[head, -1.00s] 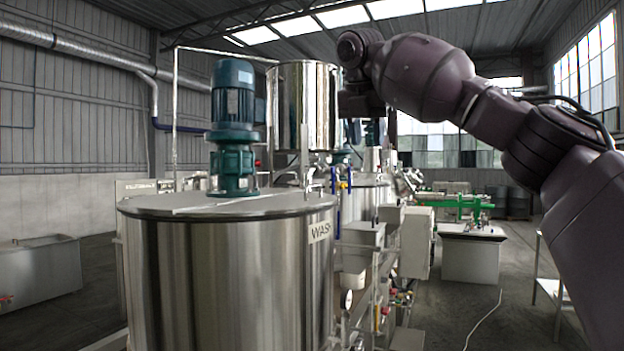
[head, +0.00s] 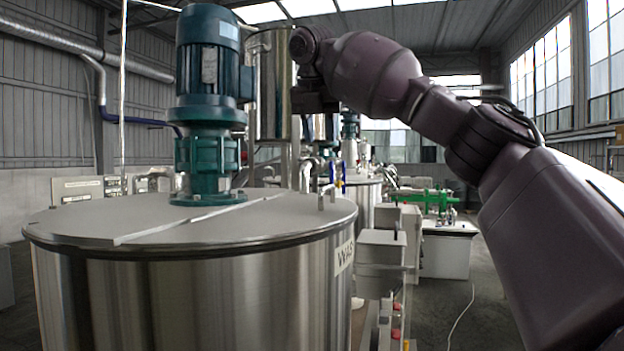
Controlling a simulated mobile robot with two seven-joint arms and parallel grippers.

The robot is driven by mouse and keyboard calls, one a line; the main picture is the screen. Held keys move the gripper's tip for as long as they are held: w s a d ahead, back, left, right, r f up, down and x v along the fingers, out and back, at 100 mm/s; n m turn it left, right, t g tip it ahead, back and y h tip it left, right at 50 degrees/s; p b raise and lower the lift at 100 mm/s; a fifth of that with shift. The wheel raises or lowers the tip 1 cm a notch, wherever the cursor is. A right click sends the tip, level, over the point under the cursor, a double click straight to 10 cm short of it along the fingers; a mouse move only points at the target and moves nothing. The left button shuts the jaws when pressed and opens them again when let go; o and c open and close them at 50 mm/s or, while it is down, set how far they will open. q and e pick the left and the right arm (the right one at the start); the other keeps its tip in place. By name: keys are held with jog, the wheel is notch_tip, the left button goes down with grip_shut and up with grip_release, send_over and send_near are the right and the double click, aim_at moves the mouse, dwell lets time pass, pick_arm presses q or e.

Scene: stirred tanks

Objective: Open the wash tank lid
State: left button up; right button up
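The wash tank (head: 190,295) is a large steel drum in the left half of the head view, its label (head: 344,256) partly cut off by the curve of the wall. Its flat grey lid (head: 110,222) lies level on the rim, with a straight seam across it. A small handle (head: 326,194) stands near the right edge of the lid. My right arm reaches in from the right, and its gripper (head: 316,101) appears as a dark shape above and beyond the handle, apart from the lid. Its fingers are too unclear to read. My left gripper is out of view.
A tall green motor (head: 209,100) stands on the lid's middle. A steel vessel (head: 269,85) rises behind the tank. Grey boxes (head: 381,262) and pipework line the tank's right side. Open floor (head: 465,300) lies further right, near a white cabinet with green equipment (head: 432,203).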

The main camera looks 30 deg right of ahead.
jog(key=shift+x, duration=5.35)
jog(key=shift+s, duration=0.15)
jog(key=shift+c, duration=0.5)
grip_shut()
